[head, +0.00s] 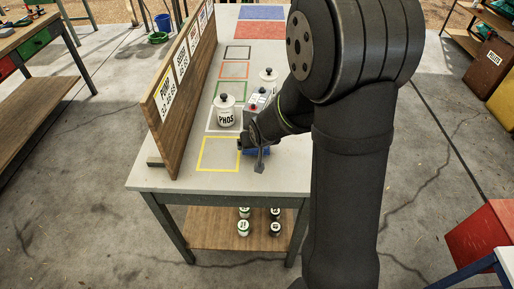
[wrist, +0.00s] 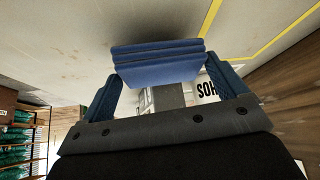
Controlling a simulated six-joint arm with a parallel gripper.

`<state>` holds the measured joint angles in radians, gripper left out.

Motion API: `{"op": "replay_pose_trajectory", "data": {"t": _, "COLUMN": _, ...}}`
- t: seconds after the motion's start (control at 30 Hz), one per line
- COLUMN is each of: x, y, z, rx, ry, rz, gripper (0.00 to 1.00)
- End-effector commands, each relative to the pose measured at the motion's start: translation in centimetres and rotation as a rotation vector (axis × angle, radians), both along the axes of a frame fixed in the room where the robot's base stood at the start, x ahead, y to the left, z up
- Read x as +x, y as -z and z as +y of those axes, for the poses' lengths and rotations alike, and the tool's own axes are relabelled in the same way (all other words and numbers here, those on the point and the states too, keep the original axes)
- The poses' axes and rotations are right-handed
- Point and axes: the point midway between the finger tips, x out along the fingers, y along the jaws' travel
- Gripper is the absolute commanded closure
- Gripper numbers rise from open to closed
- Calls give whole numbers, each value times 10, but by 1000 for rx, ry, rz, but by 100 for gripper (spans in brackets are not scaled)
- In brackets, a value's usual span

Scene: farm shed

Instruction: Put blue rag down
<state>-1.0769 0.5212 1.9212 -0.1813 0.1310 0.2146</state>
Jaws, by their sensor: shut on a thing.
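The blue rag (wrist: 158,62), folded in a flat stack of layers, is held between the two fingers of my gripper (wrist: 160,80) in the wrist view. In the head view my gripper (head: 252,152) is at the near end of the light grey table (head: 290,170), right of the yellow outlined square (head: 219,167). A little of the blue rag shows there (head: 261,151); the rest is hidden by my gripper. The yellow square looks empty. I cannot tell whether the rag touches the tabletop.
A grey device (head: 259,100) with a red button is behind my gripper. A wooden sign board (head: 183,95) edges the table's left. Red (head: 257,30) and blue (head: 261,12) patches lie at the far end.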

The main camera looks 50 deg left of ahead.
Motion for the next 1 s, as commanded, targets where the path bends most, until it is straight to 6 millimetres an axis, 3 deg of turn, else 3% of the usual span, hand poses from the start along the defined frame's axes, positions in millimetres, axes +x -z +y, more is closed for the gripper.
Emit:
{"op": "replay_pose_trajectory", "data": {"t": 0.2, "x": 0, "y": 21, "z": -1, "rx": -2, "ry": 0, "rz": 1, "gripper": 32}}
{"op": "replay_pose_trajectory", "data": {"t": 0.6, "x": 0, "y": 25, "z": -1, "rx": -2, "ry": 0, "rz": -1, "gripper": 32}}
{"op": "replay_pose_trajectory", "data": {"t": 0.63, "x": 0, "y": 25, "z": -1, "rx": 0, "ry": 1, "rz": -1, "gripper": 6}}
{"op": "replay_pose_trajectory", "data": {"t": 0.67, "x": 0, "y": 25, "z": 0, "rx": 0, "ry": 1, "rz": -1, "gripper": 0}}
{"op": "replay_pose_trajectory", "data": {"t": 1.0, "x": 0, "y": 23, "z": 0, "rx": 0, "ry": 1, "rz": 0, "gripper": 0}}
